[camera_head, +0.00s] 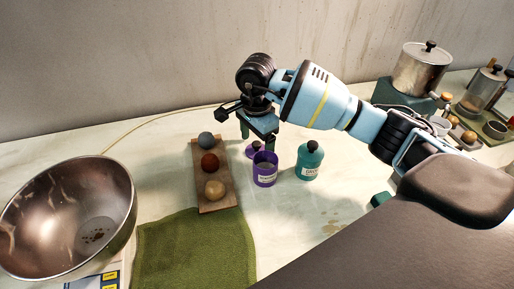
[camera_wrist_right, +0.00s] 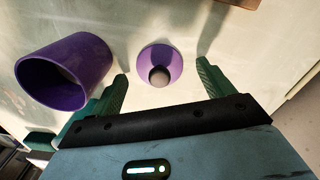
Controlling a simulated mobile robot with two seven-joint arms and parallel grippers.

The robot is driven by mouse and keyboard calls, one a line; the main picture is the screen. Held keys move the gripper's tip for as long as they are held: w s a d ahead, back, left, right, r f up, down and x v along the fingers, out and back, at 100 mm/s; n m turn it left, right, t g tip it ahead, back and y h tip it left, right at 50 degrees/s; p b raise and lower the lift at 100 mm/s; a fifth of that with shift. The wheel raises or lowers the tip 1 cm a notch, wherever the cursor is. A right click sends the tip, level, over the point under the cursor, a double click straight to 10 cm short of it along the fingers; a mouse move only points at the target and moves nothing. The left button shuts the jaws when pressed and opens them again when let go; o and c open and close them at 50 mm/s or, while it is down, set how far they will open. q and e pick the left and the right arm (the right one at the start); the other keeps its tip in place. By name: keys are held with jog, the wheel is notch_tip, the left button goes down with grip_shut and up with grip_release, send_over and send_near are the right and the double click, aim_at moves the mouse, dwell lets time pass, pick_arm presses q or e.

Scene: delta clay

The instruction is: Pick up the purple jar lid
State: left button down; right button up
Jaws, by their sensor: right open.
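The purple jar lid (camera_wrist_right: 173,62), a disc with a round dark knob, lies on the counter. In the head view the lid (camera_head: 254,151) shows just behind the purple jar, close below the gripper. The open purple jar (camera_head: 265,170) stands upright with a pale label; in the wrist view the jar (camera_wrist_right: 65,72) is left of the lid. My right gripper (camera_head: 258,138) is open and points down above the lid. In the wrist view its green fingers (camera_wrist_right: 162,78) are on either side of the lid, apart from it. My left gripper does not show.
A teal bottle (camera_head: 310,161) stands right of the jar. A wooden board (camera_head: 218,205) with three balls is to the left. A green towel (camera_head: 195,250) and a metal bowl (camera_head: 65,220) lie nearer. A metal pot (camera_head: 422,70) is at the back right.

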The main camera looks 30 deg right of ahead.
jog(key=shift+f, duration=0.3)
jog(key=shift+c, duration=0.2)
jog(key=c, duration=1)
jog(key=shift+r, duration=0.15)
